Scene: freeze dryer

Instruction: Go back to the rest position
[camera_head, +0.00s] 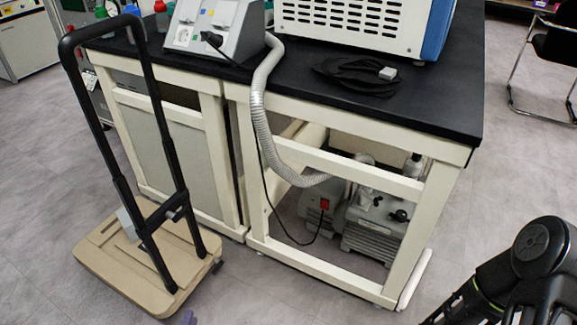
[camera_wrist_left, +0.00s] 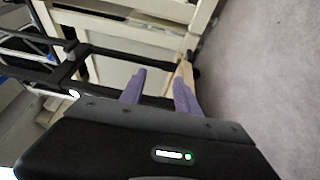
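My left gripper (camera_wrist_left: 160,76) shows in the left wrist view with two purple fingers spread apart and nothing between them. In the head view only a small purple tip of the left gripper (camera_head: 189,317) shows at the bottom edge, just in front of the trolley. My right arm (camera_head: 537,262) shows as black links at the lower right of the head view; its gripper is out of view.
A folding trolley (camera_head: 105,262) with a tan base and tall black handle stands at left, close to my left gripper. A black-topped bench (camera_head: 440,98) with cream frame holds machines; a pump (camera_head: 375,225) sits underneath.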

